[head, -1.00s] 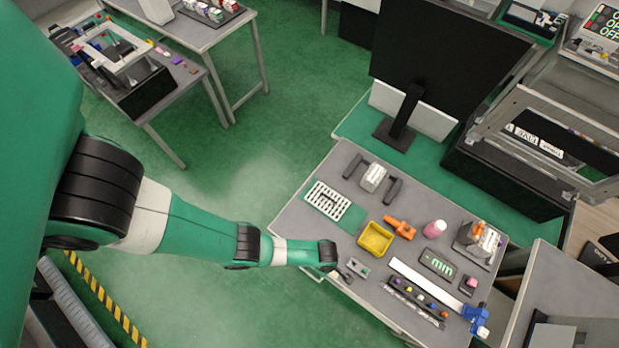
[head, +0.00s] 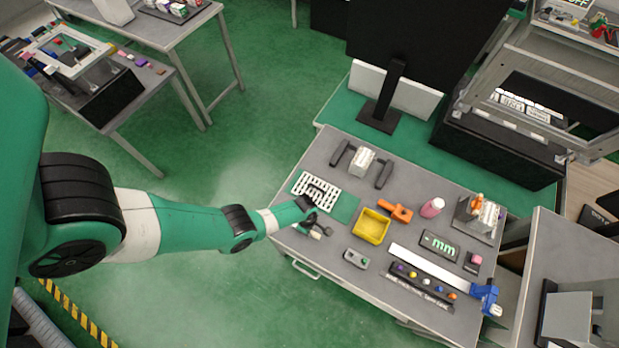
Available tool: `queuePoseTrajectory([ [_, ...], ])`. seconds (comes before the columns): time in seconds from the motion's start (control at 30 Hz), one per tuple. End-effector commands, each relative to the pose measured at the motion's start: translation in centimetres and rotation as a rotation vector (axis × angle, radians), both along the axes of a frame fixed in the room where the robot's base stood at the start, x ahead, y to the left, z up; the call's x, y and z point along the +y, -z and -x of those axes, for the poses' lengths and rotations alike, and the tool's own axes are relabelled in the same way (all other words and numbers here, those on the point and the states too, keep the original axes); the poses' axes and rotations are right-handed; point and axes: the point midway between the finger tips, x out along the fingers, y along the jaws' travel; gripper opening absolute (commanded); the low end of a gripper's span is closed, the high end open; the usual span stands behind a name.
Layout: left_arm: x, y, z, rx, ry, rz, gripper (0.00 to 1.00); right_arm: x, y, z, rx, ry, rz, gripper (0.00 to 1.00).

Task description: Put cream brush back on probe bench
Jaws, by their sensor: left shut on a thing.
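My left gripper (head: 314,222) reaches in from the left over the near left edge of the grey bench (head: 322,262). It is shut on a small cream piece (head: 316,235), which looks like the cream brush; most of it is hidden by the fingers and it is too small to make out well. I cannot tell whether it touches the bench top. A white grid rack (head: 316,187) on a green mat lies just beyond the gripper. My right gripper is not in view.
A yellow bin (head: 371,226), an orange tool (head: 396,211), a small grey box (head: 356,259), a pink bottle (head: 432,207) and a white-and-blue caliper (head: 484,294) lie to the right. Bare bench shows left of the grey box. A monitor (head: 420,50) stands behind.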

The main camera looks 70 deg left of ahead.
Motion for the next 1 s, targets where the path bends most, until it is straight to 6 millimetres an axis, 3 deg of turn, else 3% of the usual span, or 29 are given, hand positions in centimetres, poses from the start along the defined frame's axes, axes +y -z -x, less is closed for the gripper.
queuePoseTrajectory([
  [0.13,0.4,0.7,0.0,0.0,-0.001,0.0,0.0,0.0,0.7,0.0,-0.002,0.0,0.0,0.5],
  [0.33,0.8,4.2,0.0,0.001,0.0,0.001,0.0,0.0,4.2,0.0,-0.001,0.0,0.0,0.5],
  [0.7,0.8,4.2,0.0,0.001,0.0,0.001,0.0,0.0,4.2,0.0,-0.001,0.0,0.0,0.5],
  [0.73,0.8,4.2,0.0,0.001,0.0,0.001,0.25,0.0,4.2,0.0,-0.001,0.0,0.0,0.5],
  [0.8,0.8,4.1,0.0,0.001,0.0,0.001,0.38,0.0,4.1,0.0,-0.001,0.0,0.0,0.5],
  [0.9,0.8,4.1,0.0,0.001,0.0,0.001,0.53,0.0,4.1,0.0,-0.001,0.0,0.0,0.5],
  [1.0,0.8,4.1,0.0,0.001,0.0,0.001,0.53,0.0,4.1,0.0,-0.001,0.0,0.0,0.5],
])
